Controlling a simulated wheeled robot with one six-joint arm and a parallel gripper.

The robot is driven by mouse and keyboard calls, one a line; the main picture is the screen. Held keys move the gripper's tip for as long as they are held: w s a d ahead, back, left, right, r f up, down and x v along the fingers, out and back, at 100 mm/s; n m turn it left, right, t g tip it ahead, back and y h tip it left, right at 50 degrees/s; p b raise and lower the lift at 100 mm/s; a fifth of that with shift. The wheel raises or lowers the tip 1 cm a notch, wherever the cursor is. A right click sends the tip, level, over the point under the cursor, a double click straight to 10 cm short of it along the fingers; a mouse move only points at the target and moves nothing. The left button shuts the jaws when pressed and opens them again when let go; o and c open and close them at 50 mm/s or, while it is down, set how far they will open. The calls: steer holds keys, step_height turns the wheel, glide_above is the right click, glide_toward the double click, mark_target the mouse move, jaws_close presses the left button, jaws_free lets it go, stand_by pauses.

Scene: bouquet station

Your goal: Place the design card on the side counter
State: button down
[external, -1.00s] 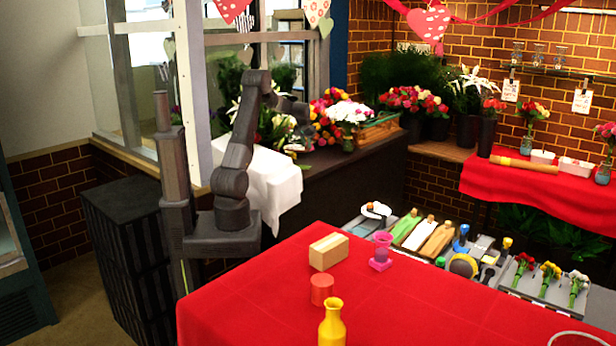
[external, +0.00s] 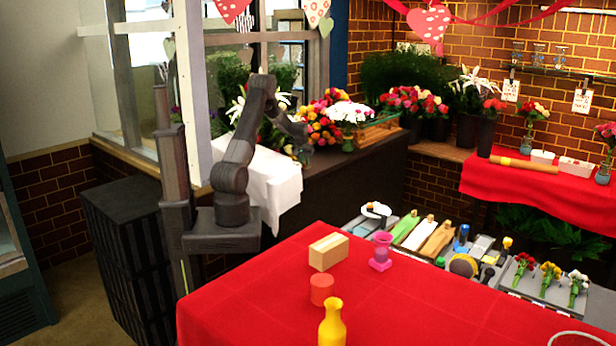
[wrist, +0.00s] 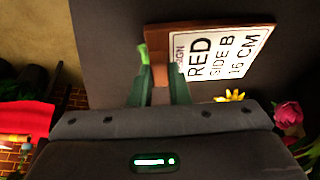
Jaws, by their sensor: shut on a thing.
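In the wrist view the design card (wrist: 228,55) has a brown edge and a white face reading "RED SIDE B 16 CM". My gripper (wrist: 160,78), with green fingers, is shut on the card's brown left end. In the external view my gripper (external: 302,150) is low beside the flowers at the back, and the card cannot be made out there. The side counter (external: 345,172) is the dark unit below the window, partly under a white cloth (external: 275,180). A plain dark grey surface lies behind the card in the wrist view; whether they touch, I cannot tell.
Red and orange flowers (external: 318,125) and white flowers (external: 350,112) crowd the counter beside my gripper. A wooden crate (external: 378,130) stands farther right. A pink flower (wrist: 288,113) and a yellow flower (wrist: 232,96) are close to my gripper. The red table (external: 250,300) is in front.

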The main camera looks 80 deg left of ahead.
steer(key=shift+f, duration=0.2)
steer(key=c, duration=1.4)
jaws_free()
steer(key=shift+r, duration=0.1)
steer(key=shift+r, duration=0.2)
steer(key=b+v, duration=0.2)
steer(key=v, duration=1)
steer(key=shift+f, duration=0.1)
